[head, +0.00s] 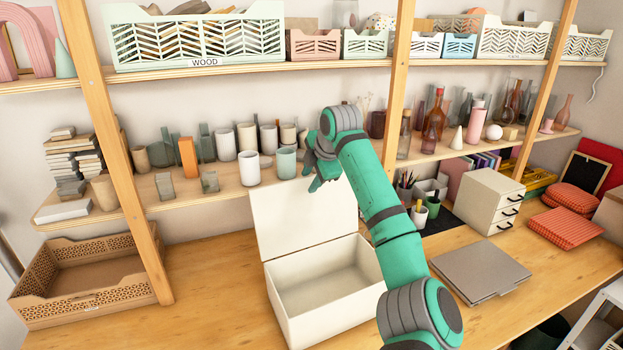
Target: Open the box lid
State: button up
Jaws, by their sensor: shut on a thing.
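A white box (316,320) stands on the wooden table, and its inside shows empty. Its lid (285,217) is raised, standing up and leaning back from the hinge side at the rear of the box. My gripper (316,187) is at the top edge of the lid, near its right corner, and is shut on the lid's edge. The fingertips are small and partly hidden by the wrist. My green arm crosses in front of the right side of the box and hides part of it.
A wooden shelf with cups (248,168) runs close behind the raised lid. Grey folders (480,270) and a white drawer unit (487,201) are to the right, a brown crate (85,308) to the left. The table between crate and box is clear.

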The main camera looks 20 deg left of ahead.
jog(key=shift+f, duration=0.15)
jog(key=v, duration=1.1)
